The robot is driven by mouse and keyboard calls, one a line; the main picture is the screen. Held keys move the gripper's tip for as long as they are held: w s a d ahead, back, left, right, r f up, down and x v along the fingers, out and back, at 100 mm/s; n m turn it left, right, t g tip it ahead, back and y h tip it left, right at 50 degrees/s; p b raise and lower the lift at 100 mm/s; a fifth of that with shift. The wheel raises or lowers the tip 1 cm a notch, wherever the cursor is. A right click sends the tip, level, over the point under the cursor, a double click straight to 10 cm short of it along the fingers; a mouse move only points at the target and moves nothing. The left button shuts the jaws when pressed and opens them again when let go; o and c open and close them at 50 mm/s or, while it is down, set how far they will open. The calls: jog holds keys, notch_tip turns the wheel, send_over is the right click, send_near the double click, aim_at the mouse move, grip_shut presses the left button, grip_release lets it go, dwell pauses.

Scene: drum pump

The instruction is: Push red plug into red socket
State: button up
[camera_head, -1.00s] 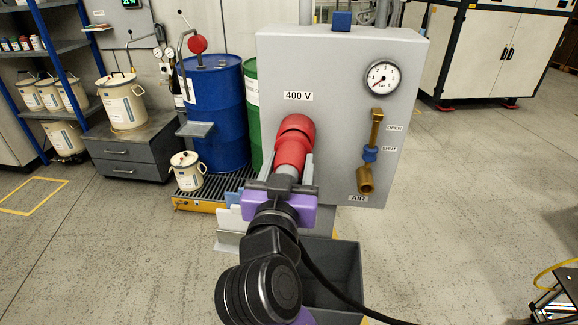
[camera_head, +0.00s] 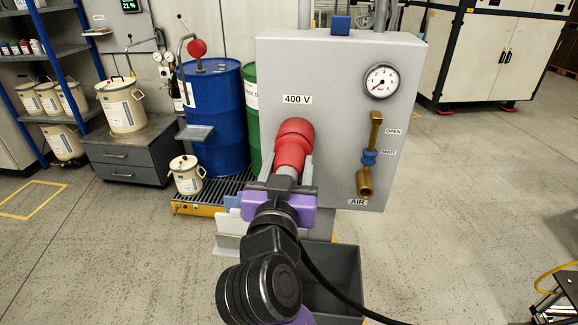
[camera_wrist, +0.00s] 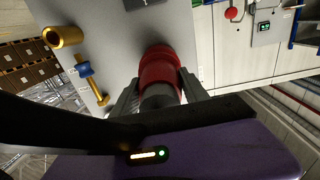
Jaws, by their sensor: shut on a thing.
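The red plug (camera_head: 290,158) is in front of the grey panel, below the 400 V label. My gripper (camera_head: 288,177) is shut on the plug, with a finger on either side of its grey rear part. The red socket (camera_head: 296,130) is on the panel, at the far end of the plug. Plug and socket line up and look in contact, but I cannot tell how deep the plug sits. In the wrist view the red plug (camera_wrist: 158,75) shows between the two fingers, and its front end meets the red ring against the panel.
The grey panel (camera_head: 335,75) carries a pressure gauge (camera_head: 381,81) and a brass air valve (camera_head: 366,180) with a blue part on the right. A dark grey bin (camera_head: 345,265) is below. A black cable (camera_head: 325,280) runs down right from near my gripper. A blue drum (camera_head: 215,120) stands left.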

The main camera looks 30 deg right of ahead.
jog(key=shift+w, duration=0.1)
jog(key=o, duration=1.6)
jog(key=shift+o, duration=0.2)
jog(key=shift+v, duration=0.75)
jog(key=b+v, duration=0.2)
jog(key=v, duration=0.5)
jog(key=shift+s, duration=0.2)
jog(key=shift+a, duration=0.1)
